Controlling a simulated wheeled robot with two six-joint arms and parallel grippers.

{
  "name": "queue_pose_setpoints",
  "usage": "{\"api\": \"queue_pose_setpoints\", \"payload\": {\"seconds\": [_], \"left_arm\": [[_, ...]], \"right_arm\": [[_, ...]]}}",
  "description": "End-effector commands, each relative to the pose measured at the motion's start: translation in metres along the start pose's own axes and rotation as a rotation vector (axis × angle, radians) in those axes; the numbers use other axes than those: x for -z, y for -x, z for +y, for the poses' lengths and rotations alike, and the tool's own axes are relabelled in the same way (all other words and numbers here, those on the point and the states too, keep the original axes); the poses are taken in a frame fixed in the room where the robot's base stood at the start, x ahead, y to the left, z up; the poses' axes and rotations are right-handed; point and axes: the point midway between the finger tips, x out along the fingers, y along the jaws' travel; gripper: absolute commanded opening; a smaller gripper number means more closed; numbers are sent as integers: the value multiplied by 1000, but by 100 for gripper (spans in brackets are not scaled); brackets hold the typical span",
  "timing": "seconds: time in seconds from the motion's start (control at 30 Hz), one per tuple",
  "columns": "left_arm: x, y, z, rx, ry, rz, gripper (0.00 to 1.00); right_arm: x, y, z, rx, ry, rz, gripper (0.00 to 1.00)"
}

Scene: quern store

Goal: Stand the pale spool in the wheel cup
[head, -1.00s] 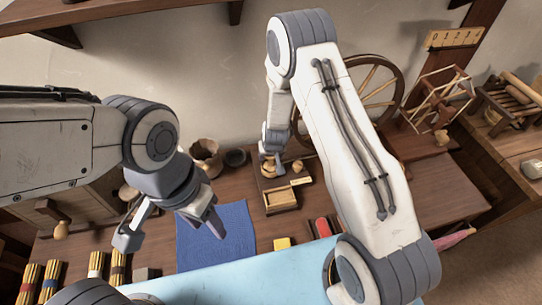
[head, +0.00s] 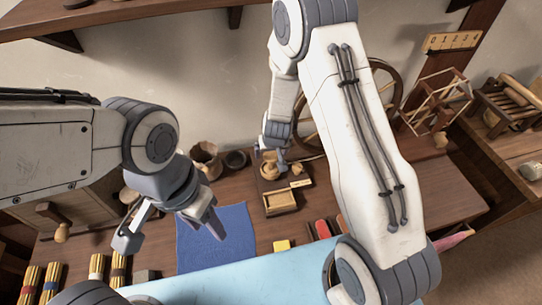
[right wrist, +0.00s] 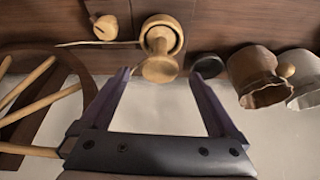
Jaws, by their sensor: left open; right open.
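The pale spool (right wrist: 160,66) stands upright in the right wrist view, its lower end at a round pale rim (right wrist: 162,22) on a wooden board. I cannot tell if it sits inside that rim or on it. My left gripper (head: 170,232) is open and empty near the blue cloth.
A small wooden knob (right wrist: 104,27) lies beside the spool. A dark small bowl (right wrist: 208,66) and a brown pot (right wrist: 256,78) stand on the other side. A spoked wheel (right wrist: 40,92) is close to my right gripper. The blue cloth (head: 216,240) is bare.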

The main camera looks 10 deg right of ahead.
Motion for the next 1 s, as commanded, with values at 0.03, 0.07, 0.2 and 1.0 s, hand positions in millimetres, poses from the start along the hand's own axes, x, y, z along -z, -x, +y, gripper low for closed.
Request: {"api": "queue_pose_setpoints", "payload": {"seconds": [0.03,0.07,0.2,1.0], "left_arm": [[0,5,0,0,0,0,50],[0,8,1,0,0,0,50],[1,14,1,0,0,0,50],[1,17,1,0,0,0,50]], "right_arm": [[2,15,0,1,0,2,96],[2,21,0,1,0,2,96],[2,42,0,0,-1,1,96],[-169,316,-92,260,625,-313,96]]}}
